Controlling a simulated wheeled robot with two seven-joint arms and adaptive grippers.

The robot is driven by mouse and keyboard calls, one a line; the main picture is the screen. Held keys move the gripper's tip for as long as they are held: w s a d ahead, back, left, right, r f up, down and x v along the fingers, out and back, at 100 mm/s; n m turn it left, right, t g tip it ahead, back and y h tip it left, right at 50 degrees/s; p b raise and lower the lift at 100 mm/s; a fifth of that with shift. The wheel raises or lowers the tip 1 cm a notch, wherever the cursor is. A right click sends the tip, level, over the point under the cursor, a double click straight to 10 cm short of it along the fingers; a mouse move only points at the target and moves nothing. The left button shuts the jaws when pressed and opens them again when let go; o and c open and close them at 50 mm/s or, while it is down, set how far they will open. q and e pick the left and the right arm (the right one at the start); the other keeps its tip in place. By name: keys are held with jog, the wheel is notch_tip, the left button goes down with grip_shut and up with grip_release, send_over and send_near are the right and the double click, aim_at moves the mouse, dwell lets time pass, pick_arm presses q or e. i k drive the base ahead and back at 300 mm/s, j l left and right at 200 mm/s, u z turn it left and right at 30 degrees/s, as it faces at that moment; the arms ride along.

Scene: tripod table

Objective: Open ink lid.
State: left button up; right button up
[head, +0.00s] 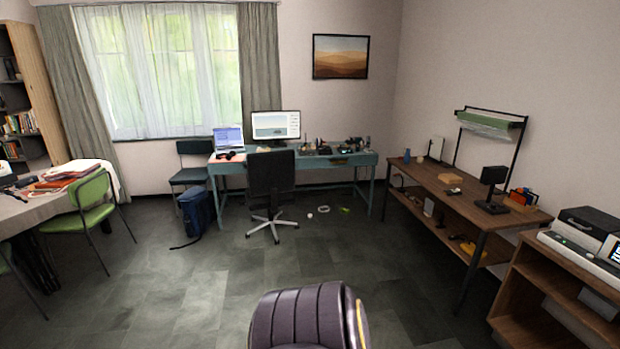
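Neither of my grippers is in view. At the right edge a white and dark grey machine (577,256), which looks like a printer, stands on a wooden cabinet. It has a black raised top part (590,220) and a small screen (615,253) at the picture's edge, and is partly cut off. I cannot make out an ink lid on it or tell whether one is open or shut.
The wooden cabinet (540,282) has open shelves. Left of it stands a long workbench (436,182). A teal desk (335,160) and a black office chair (271,175) are at the back. A ribbed purple seat back (300,318) is in front. The floor between is mostly clear.

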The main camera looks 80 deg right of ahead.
aim_at(597, 223)
jog(key=z, duration=4.6)
